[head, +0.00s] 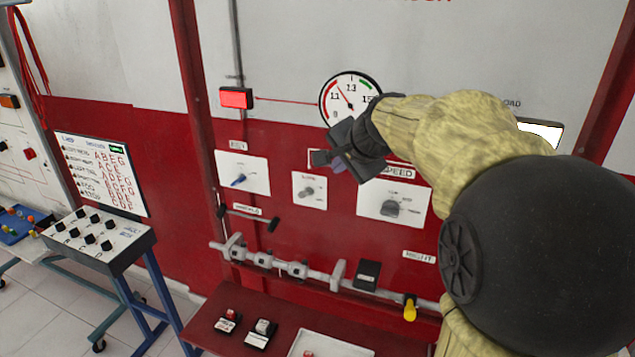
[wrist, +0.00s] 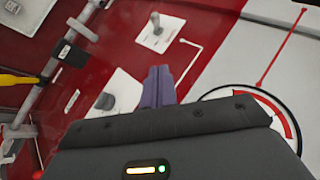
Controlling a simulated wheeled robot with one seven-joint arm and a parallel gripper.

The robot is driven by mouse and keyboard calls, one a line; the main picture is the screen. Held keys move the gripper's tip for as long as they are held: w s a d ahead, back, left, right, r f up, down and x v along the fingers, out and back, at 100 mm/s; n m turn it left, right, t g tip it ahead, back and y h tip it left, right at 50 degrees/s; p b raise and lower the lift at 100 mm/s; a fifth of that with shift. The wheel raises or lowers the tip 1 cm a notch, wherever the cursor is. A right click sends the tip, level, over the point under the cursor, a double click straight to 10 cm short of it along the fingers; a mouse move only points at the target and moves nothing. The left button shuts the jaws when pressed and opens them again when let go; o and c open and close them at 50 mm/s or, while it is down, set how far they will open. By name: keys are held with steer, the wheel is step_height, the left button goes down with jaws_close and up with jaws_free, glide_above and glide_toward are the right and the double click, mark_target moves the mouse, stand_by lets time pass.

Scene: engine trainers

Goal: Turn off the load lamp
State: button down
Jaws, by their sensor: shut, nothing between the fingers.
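The word LOAD (head: 512,103) is partly visible on the grey upper panel, beside a bright white lit rectangle (head: 541,132) partly hidden by my arm. A small white plate with a grey toggle (head: 307,191) is on the red panel; its caption is too small to read surely. The toggle (wrist: 155,27) also shows in the wrist view, ahead of my fingers. My gripper (head: 339,164) is shut and empty, in front of the panel just below the gauge, above and right of the toggle in the head view. Its purple fingers (wrist: 159,75) touch nothing visible.
A round gauge (head: 349,98) is behind my gripper. A SPEED plate with a dark knob (head: 392,208) and a plate with a blue lever (head: 239,181) flank the toggle. A red lamp (head: 236,98) glows at upper left. A grey rail (head: 275,262) juts out below.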

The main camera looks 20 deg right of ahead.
steer(key=p, duration=0.1)
glide_toward(307, 192)
steer(key=w+d, duration=0.1)
steer(key=w+d+f, duration=0.1)
steer(key=w, duration=0.1)
steer(key=shift+w+d+f, duration=0.15)
steer(key=shift+w+a+f+p, duration=0.15)
steer(key=shift+w+a+f, duration=0.05)
steer(key=shift+a+f, duration=0.5)
steer(key=shift+w+a+f+p, duration=0.15)
steer(key=shift+w+a+f, duration=0.1)
steer(key=shift+a+f, duration=0.4)
steer(key=shift+r, duration=0.1)
